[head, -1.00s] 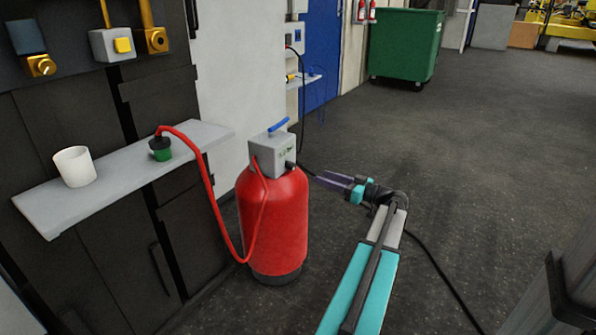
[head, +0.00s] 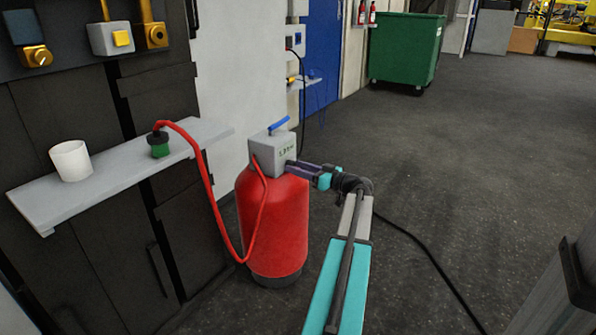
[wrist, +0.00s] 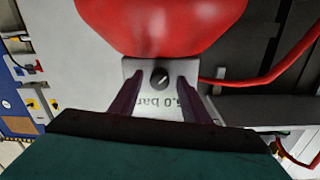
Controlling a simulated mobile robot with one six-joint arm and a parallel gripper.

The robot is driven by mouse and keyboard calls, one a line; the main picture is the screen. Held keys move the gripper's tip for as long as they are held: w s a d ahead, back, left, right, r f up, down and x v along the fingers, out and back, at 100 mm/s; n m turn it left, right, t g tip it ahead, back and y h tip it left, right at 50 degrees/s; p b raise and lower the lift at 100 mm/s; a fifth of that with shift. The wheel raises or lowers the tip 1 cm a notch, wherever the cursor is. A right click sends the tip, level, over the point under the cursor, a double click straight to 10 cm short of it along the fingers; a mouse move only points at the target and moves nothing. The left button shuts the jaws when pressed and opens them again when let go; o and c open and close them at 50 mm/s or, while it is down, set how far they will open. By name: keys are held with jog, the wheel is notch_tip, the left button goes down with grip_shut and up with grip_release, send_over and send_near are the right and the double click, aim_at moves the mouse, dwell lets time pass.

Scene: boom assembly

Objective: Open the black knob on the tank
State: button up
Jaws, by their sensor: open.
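The red tank (head: 272,225) stands upright on the floor with a grey box (head: 270,152) on top, which has a blue handle. The black knob (wrist: 159,77) shows in the wrist view on a face of the grey box, above upside-down "bar" lettering. My gripper (head: 294,168) is at the right side of the box in the head view and hides the knob there. In the wrist view my gripper (wrist: 158,90) is open, with one dark finger on each side of the knob. I cannot tell whether the fingers touch the box.
A red hose (head: 207,185) runs from the tank to a green and black fitting (head: 159,144) on a grey shelf (head: 110,178). A white cup (head: 71,160) stands on that shelf. A black cable lies on the floor at right. Open floor extends right.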

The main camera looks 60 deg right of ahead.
jog(key=shift+w, duration=0.1)
jog(key=shift+c, duration=0.3)
jog(key=c, duration=1)
jog(key=shift+a, duration=0.1)
